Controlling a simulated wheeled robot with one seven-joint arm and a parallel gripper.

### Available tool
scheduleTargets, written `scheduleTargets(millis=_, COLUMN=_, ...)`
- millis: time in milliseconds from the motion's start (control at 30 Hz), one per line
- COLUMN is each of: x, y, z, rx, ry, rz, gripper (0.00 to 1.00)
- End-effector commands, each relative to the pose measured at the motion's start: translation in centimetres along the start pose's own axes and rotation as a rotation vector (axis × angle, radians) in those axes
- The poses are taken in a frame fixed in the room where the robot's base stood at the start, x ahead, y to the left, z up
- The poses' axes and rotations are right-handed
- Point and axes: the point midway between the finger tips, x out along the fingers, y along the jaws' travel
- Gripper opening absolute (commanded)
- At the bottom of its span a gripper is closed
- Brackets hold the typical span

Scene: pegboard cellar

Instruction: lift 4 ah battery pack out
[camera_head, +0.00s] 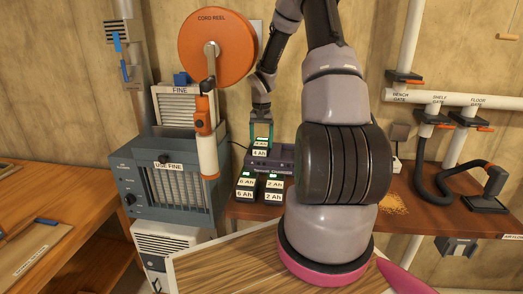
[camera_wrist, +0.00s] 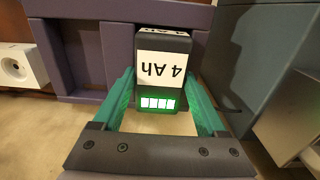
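The 4 Ah battery pack (camera_head: 259,153) is dark with a white label, at the back of the dark purple charger (camera_head: 283,160) on the bench. In the wrist view the pack (camera_wrist: 163,68) stands between my green fingers, its label upside down and its green charge lights lit. My gripper (camera_head: 261,131) is above the pack, pointing down. In the wrist view its fingers (camera_wrist: 164,88) lie against both sides of the pack, shut on it. The pack's lower end is hidden, so I cannot tell whether it is still seated.
Other packs marked 6 Ah (camera_head: 245,194) and 2 Ah (camera_head: 273,196) sit at the charger's front. A blue-grey filter unit (camera_head: 137,187) stands close on the left. A white socket (camera_wrist: 17,66) shows beside the charger. Hoses (camera_head: 424,170) are on the right.

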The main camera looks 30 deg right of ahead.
Motion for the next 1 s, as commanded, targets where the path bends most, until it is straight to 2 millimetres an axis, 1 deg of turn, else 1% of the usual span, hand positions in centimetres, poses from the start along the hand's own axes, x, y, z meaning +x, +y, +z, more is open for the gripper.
scheduleTargets(millis=367, x=-0.4, y=0.0, z=-0.1, rx=0.0, ry=0.002, rz=0.0, gripper=0.26)
scheduleTargets(millis=533, x=-1.7, y=0.0, z=-0.1, rx=0.0, ry=0.004, rz=0.0, gripper=0.26)
scheduleTargets(millis=700, x=-4.0, y=0.1, z=-0.1, rx=0.0, ry=0.004, rz=-0.001, gripper=0.26)
scheduleTargets(millis=767, x=-3.6, y=1.4, z=0.4, rx=0.003, ry=0.0, rz=0.001, gripper=0.26)
scheduleTargets(millis=1000, x=-3.6, y=6.0, z=1.9, rx=0.004, ry=0.001, rz=0.001, gripper=0.26)
